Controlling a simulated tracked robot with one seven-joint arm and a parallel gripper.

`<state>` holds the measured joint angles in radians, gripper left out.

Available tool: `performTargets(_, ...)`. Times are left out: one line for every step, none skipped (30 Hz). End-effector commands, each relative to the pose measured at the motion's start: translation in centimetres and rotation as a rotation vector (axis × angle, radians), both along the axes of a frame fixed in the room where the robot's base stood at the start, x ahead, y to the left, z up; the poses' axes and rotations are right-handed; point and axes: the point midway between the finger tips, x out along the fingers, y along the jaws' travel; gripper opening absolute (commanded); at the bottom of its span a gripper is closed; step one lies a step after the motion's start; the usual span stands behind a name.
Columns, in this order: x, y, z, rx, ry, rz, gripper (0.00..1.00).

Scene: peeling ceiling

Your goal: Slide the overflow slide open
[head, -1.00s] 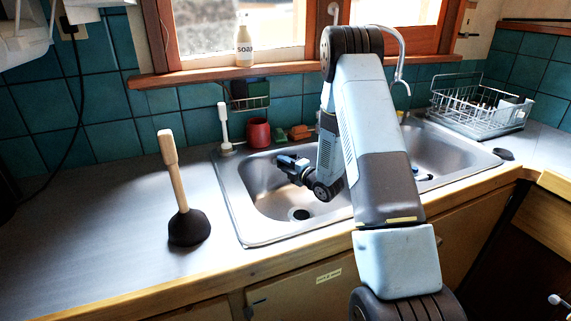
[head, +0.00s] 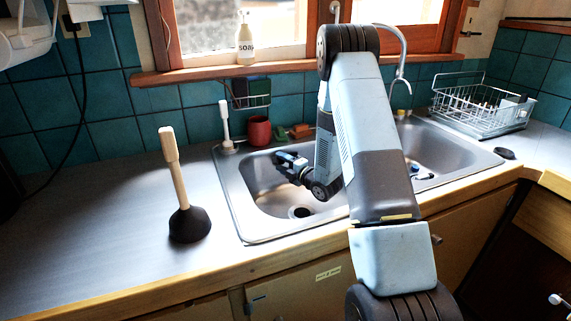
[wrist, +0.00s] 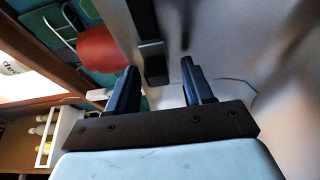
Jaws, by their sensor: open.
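My gripper (head: 286,156) is inside the left sink basin (head: 262,190), near its back wall. In the wrist view my gripper (wrist: 158,66) has its two dark blue fingers apart with nothing held. A dark bar with a block at its end (wrist: 153,62) lies along the pale metal basin wall and appears between the fingertips; it looks like the overflow slide. I cannot tell its depth from the fingers or whether they touch it. In the head view my arm and gripper hide that part of the wall.
A white brush (head: 225,125) stands at the left corner. A plunger (head: 181,190) is on the counter left; a dish rack (head: 482,108) is right.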

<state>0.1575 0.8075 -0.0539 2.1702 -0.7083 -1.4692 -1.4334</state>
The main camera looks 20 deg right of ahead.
Motion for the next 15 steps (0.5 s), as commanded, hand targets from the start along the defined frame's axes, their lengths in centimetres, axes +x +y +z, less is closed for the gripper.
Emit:
performTargets(-0.3, -0.3, 0.0, 0.0, 0.0, -0.001, 0.51)
performTargets(-0.6, -0.4, 0.0, 0.0, 0.0, -0.001, 0.51)
performTargets(-1.0, -0.6, 0.0, 0.0, 0.001, -0.001, 0.51)
performTargets(-1.4, -0.8, 0.0, 0.0, 0.001, -0.001, 0.51)
performTargets(-1.8, -1.0, 0.0, 0.0, 0.001, -0.001, 0.51)
performTargets(-2.3, -1.3, 0.0, 0.0, 0.001, -0.001, 0.51)
performTargets(-2.7, -1.6, -0.1, 0.0, 0.002, -0.001, 0.51)
performTargets(-3.1, -1.8, -0.1, 0.0, 0.002, -0.001, 0.51)
performTargets(-3.6, -2.1, -0.1, -0.001, 0.003, -0.001, 0.51)
performTargets(-4.0, -2.3, -0.1, -0.001, 0.003, -0.001, 0.51)
performTargets(-4.4, -2.5, -0.1, 0.0, 0.002, -0.002, 0.51)
performTargets(-4.8, -2.8, -0.1, 0.0, 0.002, -0.001, 0.51)
performTargets(-5.1, -3.0, -0.2, -0.001, 0.003, -0.001, 0.51)
performTargets(-5.3, -3.1, -0.2, 0.0, 0.004, 0.0, 0.51)
performTargets(-5.6, -3.2, -0.2, 0.0, 0.004, 0.0, 0.51)
